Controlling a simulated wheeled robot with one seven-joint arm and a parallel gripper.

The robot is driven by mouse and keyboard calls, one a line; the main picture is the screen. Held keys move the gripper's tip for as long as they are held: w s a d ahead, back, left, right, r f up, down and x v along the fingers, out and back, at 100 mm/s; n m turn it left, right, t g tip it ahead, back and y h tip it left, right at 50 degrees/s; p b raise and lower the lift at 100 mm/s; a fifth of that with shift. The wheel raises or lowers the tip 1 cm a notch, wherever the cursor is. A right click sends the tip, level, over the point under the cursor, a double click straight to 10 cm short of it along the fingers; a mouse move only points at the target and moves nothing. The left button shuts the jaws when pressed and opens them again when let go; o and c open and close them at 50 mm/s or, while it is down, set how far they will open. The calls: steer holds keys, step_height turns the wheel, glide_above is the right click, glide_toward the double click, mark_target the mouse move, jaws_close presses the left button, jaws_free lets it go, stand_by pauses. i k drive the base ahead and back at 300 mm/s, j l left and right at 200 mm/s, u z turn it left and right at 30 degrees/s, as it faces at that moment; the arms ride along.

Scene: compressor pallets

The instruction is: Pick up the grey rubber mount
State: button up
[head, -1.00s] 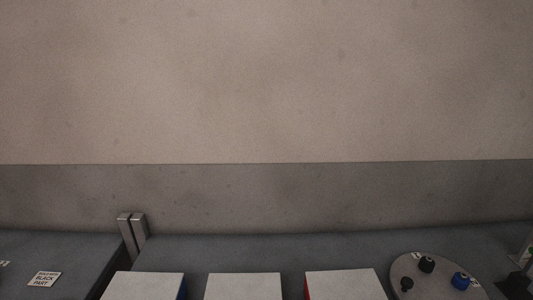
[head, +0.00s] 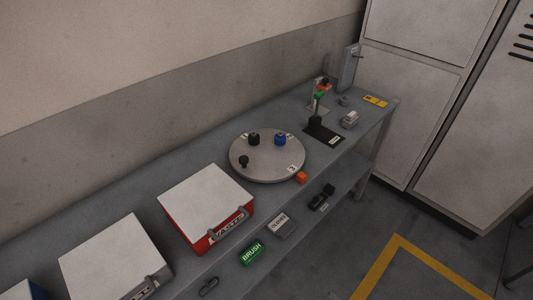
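I cannot single out the grey rubber mount with certainty. A small grey piece (head: 344,101) sits on the bench towards its far right end, and a larger light grey block (head: 349,119) lies just in front of it; both are too small to identify. The round grey turntable (head: 241,166) carries two black mount-like parts, one at the back (head: 254,138) and a smaller one at the left (head: 244,161), and a blue one (head: 280,139) at the right. My gripper is not in view.
A red bin with a white lid (head: 206,192) and a grey lidded bin (head: 115,258) stand left of the turntable. An orange block (head: 301,177) lies by its rim. A green brush box (head: 252,252) sits lower down. Cabinets (head: 410,90) stand at right.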

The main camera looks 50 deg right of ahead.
mark_target(344, 102)
steer(key=z, duration=1.45)
steer(key=i+j+z, duration=0.4)
steer(key=j, duration=0.15)
steer(key=i+j+z, duration=0.15)
steer(key=j, duration=0.15)
steer(key=i+j+z, duration=0.2)
steer(key=j, duration=0.15)
steer(key=i+j+z, duration=0.2)
steer(key=j, duration=0.15)
steer(key=i, duration=0.4)
